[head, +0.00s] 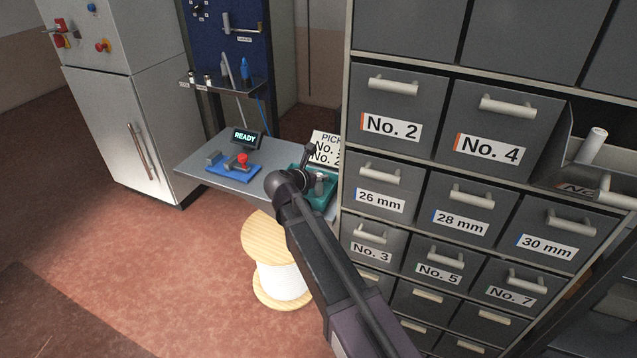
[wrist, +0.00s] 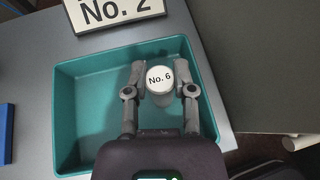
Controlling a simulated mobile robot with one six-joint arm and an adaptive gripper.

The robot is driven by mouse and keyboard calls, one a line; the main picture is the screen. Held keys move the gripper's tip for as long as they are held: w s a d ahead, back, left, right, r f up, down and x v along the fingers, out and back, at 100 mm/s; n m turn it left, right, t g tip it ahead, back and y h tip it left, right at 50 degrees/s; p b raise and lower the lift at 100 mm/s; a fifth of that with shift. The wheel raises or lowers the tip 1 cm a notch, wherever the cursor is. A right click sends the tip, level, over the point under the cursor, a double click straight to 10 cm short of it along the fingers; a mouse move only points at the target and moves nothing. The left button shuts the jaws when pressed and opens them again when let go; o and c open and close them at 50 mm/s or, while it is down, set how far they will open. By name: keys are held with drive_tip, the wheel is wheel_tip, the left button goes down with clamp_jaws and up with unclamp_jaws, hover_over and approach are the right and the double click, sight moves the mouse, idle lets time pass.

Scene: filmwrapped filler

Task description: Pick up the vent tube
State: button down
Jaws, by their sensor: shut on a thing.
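A pale cylinder with a round white top marked "No. 6" (wrist: 160,79) stands between the fingers of my gripper (wrist: 160,88) in the wrist view. The fingers are shut on its sides. It is over or in the right part of a teal tray (wrist: 80,68); I cannot tell whether it touches the floor of the tray. No label names it as the vent tube. In the head view my gripper (head: 314,178) is over the teal tray (head: 329,200), and my arm hides part of it.
A sign (head: 327,149) stands behind the tray on the grey table (head: 195,150). A blue fixture (head: 232,172) and READY display (head: 245,136) are to the left. A drawer cabinet (head: 350,100) rises close on the right; its open drawer (head: 585,170) holds a pale cylinder (head: 592,146).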

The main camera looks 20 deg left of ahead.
drive_tip(key=shift+r, duration=0.2)
wheel_tip(320, 180, up, 10)
drive_tip(key=p, duration=1)
drive_tip(key=shift+f, duration=0.2)
